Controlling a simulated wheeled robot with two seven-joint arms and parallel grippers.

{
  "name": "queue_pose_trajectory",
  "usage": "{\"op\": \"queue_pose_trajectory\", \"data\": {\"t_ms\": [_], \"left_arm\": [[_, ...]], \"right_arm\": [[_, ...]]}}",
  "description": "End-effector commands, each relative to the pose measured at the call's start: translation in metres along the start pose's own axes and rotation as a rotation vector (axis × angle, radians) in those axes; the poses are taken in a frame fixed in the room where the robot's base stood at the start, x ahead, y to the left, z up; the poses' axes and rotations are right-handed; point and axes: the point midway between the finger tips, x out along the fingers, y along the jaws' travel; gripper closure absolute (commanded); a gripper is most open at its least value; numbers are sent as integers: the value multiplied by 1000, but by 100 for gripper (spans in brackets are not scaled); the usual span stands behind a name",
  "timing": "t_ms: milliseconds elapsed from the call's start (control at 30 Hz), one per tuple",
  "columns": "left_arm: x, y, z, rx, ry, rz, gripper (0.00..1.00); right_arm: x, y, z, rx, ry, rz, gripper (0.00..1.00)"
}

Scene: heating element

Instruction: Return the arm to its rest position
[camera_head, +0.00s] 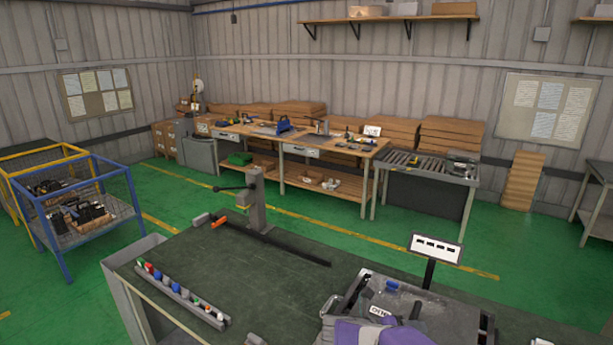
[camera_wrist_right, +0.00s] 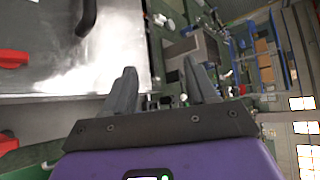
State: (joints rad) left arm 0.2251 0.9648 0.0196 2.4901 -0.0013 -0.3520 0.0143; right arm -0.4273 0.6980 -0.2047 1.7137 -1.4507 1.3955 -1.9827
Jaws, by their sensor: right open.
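My right gripper (camera_wrist_right: 162,72) shows in the right wrist view with its two grey fingers apart and nothing between them. A shiny metal surface (camera_wrist_right: 60,75) with a dark handle lies to the left of the fingers. In the head view, a purple and grey part of my own arm (camera_head: 375,333) shows at the bottom edge, in front of a grey box (camera_head: 455,313) with a labelled top. My right fingertips cannot be made out in the head view. My left gripper is not in view.
The dark bench top (camera_head: 270,285) has a clear middle. A rack of coloured pieces (camera_head: 178,290) lies along its left edge. A press-like stand (camera_head: 257,205) rises at the back, and a small sign (camera_head: 436,248) on a post stands right. Red parts (camera_wrist_right: 13,58) show in the wrist view.

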Motion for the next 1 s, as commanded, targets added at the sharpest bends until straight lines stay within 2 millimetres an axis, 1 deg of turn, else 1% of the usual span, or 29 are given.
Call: {"op": "queue_pose_trajectory", "data": {"t_ms": [33, 100, 167, 267, 300, 367, 467, 533, 567, 600, 667, 700, 767, 800, 867, 900, 967, 1000], "left_arm": [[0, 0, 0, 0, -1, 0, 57], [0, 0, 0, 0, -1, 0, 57], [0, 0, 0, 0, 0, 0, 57], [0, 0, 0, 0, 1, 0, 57], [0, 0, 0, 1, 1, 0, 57], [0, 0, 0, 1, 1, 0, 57], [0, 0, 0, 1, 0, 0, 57], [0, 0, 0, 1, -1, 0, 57], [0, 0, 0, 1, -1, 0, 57], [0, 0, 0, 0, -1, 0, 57], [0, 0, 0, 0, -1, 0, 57], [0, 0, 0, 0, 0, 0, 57], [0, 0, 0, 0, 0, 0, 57], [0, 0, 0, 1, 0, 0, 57], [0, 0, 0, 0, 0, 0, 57], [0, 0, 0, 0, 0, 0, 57], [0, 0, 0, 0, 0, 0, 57], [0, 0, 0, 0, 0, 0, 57]], "right_arm": [[6, 14, -12, 19, 31, 40, 43], [12, 30, -26, 56, 70, 92, 43], [17, 44, -39, 91, 108, 137, 43], [22, 69, -64, 158, 185, 210, 43], [24, 80, -75, 191, 224, 240, 43], [25, 96, -93, 246, 285, 286, 43], [24, 128, -132, 369, 432, 364, 43], [19, 153, -165, 491, 577, 412, 43], [15, 165, -182, 557, 655, 430, 43], [8, 181, -206, 661, 776, 443, 43], [-8, 203, -241, 839, 976, 436, 43], [-19, 216, -260, 964, 1109, 411, 43], [-37, 231, -285, 1157, 1306, 341, 43], [-48, 239, -298, 1289, 1432, 273, 43], [-62, 249, -314, 1486, 1607, 141, 43], [-69, 254, -322, 1616, 1710, 38, 43], [-77, 259, -333, 1803, 1843, -138, 43], [-80, 261, -339, 1923, 1913, -268, 43]]}}
